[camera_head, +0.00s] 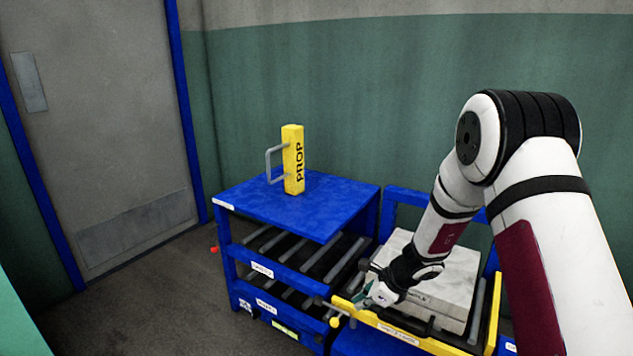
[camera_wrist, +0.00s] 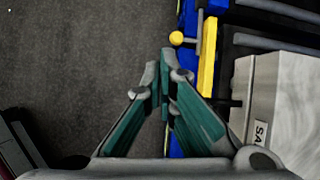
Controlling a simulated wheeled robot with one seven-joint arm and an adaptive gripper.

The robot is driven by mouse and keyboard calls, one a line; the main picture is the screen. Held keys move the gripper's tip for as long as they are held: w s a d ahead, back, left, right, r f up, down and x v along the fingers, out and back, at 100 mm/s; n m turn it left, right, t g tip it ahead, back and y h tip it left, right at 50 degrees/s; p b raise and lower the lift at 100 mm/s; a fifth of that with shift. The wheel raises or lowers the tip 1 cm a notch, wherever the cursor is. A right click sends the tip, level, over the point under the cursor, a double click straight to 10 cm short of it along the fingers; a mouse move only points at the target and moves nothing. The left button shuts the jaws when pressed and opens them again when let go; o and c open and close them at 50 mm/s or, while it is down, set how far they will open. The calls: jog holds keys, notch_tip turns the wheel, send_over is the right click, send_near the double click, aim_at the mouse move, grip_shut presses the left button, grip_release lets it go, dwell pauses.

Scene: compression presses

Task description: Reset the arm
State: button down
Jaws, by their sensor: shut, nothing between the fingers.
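My arm (camera_head: 510,185) is white with black joints and dark red panels, and it reaches in from the right in the head view. My gripper (camera_wrist: 165,68) is shut and empty in the wrist view, its green-padded fingers meeting at the tips. In the head view my gripper end hangs low at the left front of a yellow-railed tray, where its fingertips are hard to make out. A grey-white block (camera_head: 432,277) lies in that tray behind my gripper. In the wrist view the block (camera_wrist: 285,95) is right of the fingers, apart from them.
A blue shelf cart (camera_head: 250,200) with rollers stands left of the tray. A yellow block marked PROP (camera_head: 293,160), with a grey handle, stands upright on it. A yellow rail (camera_head: 400,334) with a yellow knob (camera_wrist: 176,38) lies close to the fingers.

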jog(key=s+a+r+n+g+y, duration=0.1)
jog(key=s+a+r+n, duration=0.1)
jog(key=s+r+n, duration=0.75)
jog(key=s+a+r+n+g, duration=0.1)
jog(key=s+a+r+n, duration=0.2)
jog(key=s+r, duration=0.8)
jog(key=s+d+r+n+g+h, duration=0.1)
jog(key=s+d+r+n+h, duration=0.2)
jog(key=s, duration=0.6)
jog(key=s+d+r+n+h, duration=0.1)
jog(key=s+d+r+n, duration=0.25)
jog(key=s, duration=0.45)
jog(key=s+d+r+n+g+h, duration=0.15)
jog(key=s+d+n, duration=0.3)
jog(key=s, duration=0.45)
notch_tip(320, 180, up, 31)
jog(key=t+p, duration=0.4)
jog(key=p, duration=2.4)
jog(key=shift+w+d+f+t+p, duration=0.15)
jog(key=shift+w+d+t+p, duration=0.1)
jog(key=shift+d+t+p, duration=0.15)
